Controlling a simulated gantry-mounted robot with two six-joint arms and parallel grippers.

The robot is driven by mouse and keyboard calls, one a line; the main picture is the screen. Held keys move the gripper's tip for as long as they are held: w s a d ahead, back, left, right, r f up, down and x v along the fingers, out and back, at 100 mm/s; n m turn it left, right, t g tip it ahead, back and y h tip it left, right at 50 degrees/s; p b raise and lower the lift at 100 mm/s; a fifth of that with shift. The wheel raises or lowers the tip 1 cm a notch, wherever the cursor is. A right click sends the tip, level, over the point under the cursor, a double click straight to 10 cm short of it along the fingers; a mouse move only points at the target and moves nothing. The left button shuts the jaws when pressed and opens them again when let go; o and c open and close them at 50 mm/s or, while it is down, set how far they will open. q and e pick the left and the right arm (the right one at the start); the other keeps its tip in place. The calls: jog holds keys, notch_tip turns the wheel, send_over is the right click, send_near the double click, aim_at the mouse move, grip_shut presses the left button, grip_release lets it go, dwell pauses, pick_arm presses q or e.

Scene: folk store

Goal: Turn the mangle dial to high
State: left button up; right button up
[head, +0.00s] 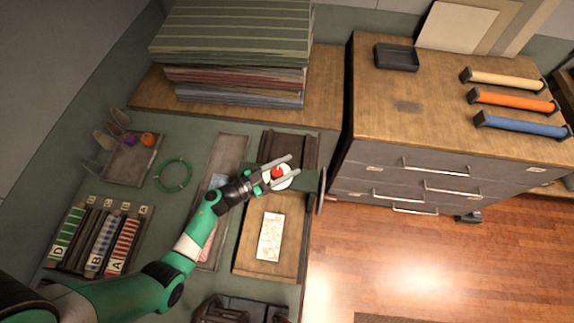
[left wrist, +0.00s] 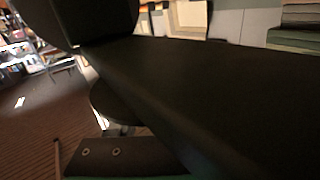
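The mangle dial (head: 286,183) is a white disc with a red knob (head: 277,172) on the dark green mangle frame, in the middle of the head view. My left gripper (head: 293,166) reaches over it from the left. Its two grey fingers are apart, with the red knob showing between them. I cannot tell whether they touch the knob or hover above it. The fingers hide parts of the dial, and its marks are too small to read. The left wrist view shows mostly a dark finger across the picture and no dial. My right gripper is not in view.
A mangle board with a patterned cloth (head: 270,237) lies below the dial. A handwheel (head: 321,191) stands at its right. Folded cloth (head: 235,40) is stacked behind. A drawer cabinet (head: 430,130) with coloured rolls stands right. A green ring (head: 173,188) lies left.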

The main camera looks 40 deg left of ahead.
pick_arm(q)
jog(key=o, duration=0.3)
jog(key=shift+r, duration=0.1)
jog(key=p+v, duration=0.2)
jog(key=v, duration=0.9)
jog(key=shift+s+a, duration=0.1)
jog(key=shift+s, duration=0.2)
jog(key=shift+o, duration=0.2)
